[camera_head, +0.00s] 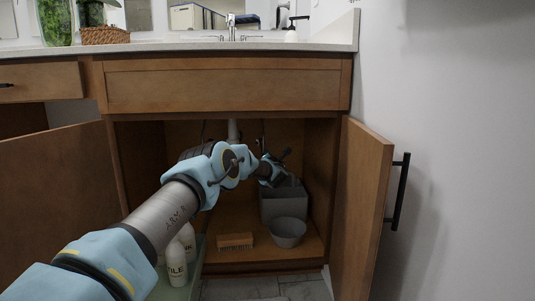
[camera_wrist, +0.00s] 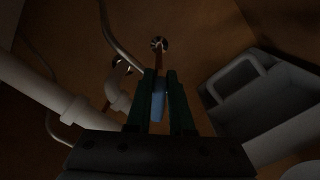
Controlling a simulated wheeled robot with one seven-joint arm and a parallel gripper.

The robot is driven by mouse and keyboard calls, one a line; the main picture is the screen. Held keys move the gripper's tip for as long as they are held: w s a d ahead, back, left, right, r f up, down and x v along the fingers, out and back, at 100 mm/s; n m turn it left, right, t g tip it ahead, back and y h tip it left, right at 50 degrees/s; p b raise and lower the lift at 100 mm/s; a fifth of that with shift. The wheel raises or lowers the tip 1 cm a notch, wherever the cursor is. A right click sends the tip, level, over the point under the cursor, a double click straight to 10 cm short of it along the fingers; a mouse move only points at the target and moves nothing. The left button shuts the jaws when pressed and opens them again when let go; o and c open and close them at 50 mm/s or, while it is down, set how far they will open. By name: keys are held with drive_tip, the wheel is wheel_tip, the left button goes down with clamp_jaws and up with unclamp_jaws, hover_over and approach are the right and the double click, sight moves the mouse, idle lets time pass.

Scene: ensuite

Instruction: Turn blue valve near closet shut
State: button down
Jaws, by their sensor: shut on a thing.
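A small blue valve handle (camera_wrist: 159,106) shows between the two dark green fingers of my gripper (camera_wrist: 161,76) in the wrist view. The fingers are shut on it, one on each side. A copper-coloured stem and a round metal fitting (camera_wrist: 159,44) sit just beyond the fingertips at the cabinet's back panel. In the head view my gripper (camera_head: 281,160) reaches deep into the open cabinet under the sink; the valve cannot be made out there. The handle's exact angle is hard to tell in the dim light.
White drain pipes (camera_wrist: 78,110) and a thin supply hose (camera_wrist: 118,42) run left of my fingers. A grey caddy (camera_head: 282,203) stands to the right, with a grey bowl (camera_head: 287,232) in front. A wooden brush (camera_head: 235,240) and white bottles (camera_head: 177,262) are lower left. The right cabinet door (camera_head: 359,205) stands open.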

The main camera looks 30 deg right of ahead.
drive_tip(key=m, duration=0.2)
drive_tip(key=m+p, duration=0.1)
drive_tip(key=m, duration=0.1)
drive_tip(key=shift+s+d+f, duration=0.1)
drive_tip(key=shift+d+f, duration=0.1)
drive_tip(key=shift+f, duration=0.15)
drive_tip(key=shift+d+f+m+p, duration=0.1)
drive_tip(key=shift+f+m+p, duration=0.15)
drive_tip(key=shift+m, duration=0.65)
drive_tip(key=shift+f+m+p, duration=0.1)
drive_tip(key=shift+m+p, duration=0.1)
drive_tip(key=shift+m, duration=0.7)
drive_tip(key=shift+f, duration=0.1)
drive_tip(key=c, duration=0.8)
unclamp_jaws()
drive_tip(key=p+v, duration=0.4)
drive_tip(key=v, duration=0.7)
